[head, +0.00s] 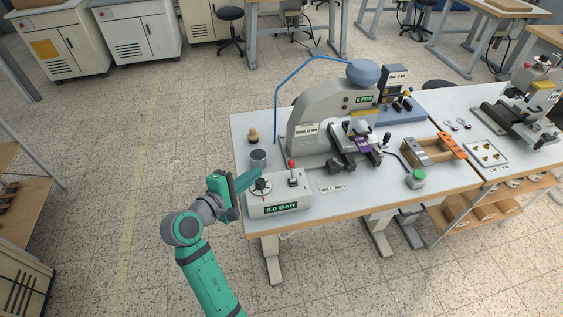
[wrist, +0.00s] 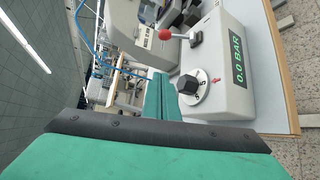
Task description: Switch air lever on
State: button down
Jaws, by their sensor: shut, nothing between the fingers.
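The air control box (head: 279,196) is a pale grey box on the front left of the table, with a display reading 0.0 BAR. A lever with a red ball knob (head: 291,163) stands on its top right. A black rotary dial (head: 261,187) is on its left. In the wrist view the red knob (wrist: 165,34) points left from the box, and the dial (wrist: 188,86) lies closer to me. My green gripper (head: 249,179) is shut and empty, over the left end of the box, close to the dial and left of the lever. Whether it touches the dial cannot be told.
A large grey stamping press (head: 318,130) stands behind the box. A grey cup (head: 258,158) and a wooden-handled stamp (head: 253,135) are behind my gripper. A green button (head: 416,178) and an orange-ended fixture (head: 432,150) are to the right.

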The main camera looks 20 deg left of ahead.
aim_at(292, 171)
jog(key=shift+w, duration=0.1)
jog(key=w+d, duration=0.1)
jog(key=w, duration=0.1)
jog(key=w+d+f, duration=0.1)
jog(key=w, duration=0.2)
jog(key=w+d+f, duration=0.1)
jog(key=w+d, duration=0.1)
jog(key=w, duration=0.1)
jog(key=shift+w, duration=0.1)
jog(key=shift+s+d+r, duration=0.15)
jog(key=shift+s+d, duration=0.05)
jog(key=shift+d, duration=0.2)
jog(key=shift+s+d+r, duration=0.15)
jog(key=shift+d, duration=0.2)
